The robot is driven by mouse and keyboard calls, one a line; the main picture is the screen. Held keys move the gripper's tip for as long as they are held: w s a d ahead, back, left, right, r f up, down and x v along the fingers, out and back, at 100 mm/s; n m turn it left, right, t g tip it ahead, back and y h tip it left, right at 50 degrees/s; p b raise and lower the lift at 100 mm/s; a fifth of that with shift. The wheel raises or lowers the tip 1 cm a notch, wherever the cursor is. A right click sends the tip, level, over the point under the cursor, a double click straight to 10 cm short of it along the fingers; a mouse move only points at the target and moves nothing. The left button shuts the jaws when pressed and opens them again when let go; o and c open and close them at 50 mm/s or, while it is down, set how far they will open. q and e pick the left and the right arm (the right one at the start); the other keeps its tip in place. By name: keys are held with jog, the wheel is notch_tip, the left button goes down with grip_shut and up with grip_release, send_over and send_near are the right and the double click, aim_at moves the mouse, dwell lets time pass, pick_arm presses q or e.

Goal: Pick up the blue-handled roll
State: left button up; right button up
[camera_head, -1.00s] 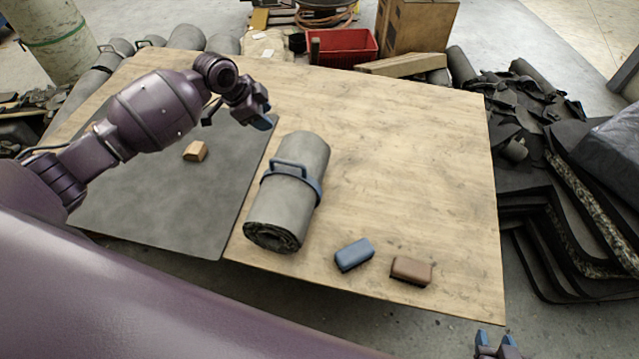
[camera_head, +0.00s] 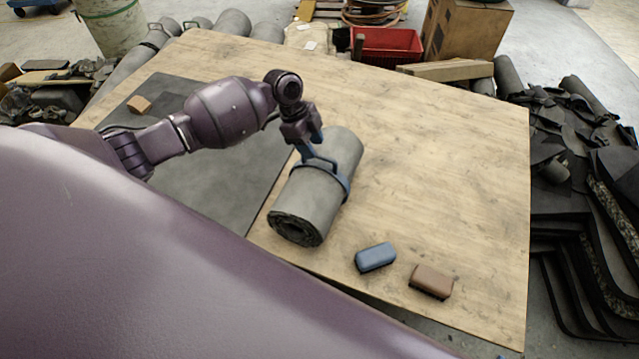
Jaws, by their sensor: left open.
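The grey sheet roll (camera_head: 312,203) lies on the wooden table with its rolled end facing me. A blue strap with a blue handle (camera_head: 344,182) goes around its middle. My left gripper (camera_head: 312,150) is open right above the handle, with its fingers pointing down. The fingers overlap the top of the handle in the picture, and I cannot tell whether they touch it. The gripper hides part of the handle. My right gripper is not clearly in view.
A blue block (camera_head: 376,257) and a brown block (camera_head: 431,281) lie right of the roll near the front edge. A dark mat (camera_head: 215,180) with a small wooden block (camera_head: 139,104) covers the table's left. The table's right side (camera_head: 450,170) is clear.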

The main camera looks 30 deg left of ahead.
aim_at(319, 155)
pick_arm(q)
jog(key=shift+w+x, duration=0.15)
jog(key=shift+x, duration=1.05)
jog(key=shift+w+x, duration=0.1)
jog(key=shift+x, duration=1.05)
grip_shut()
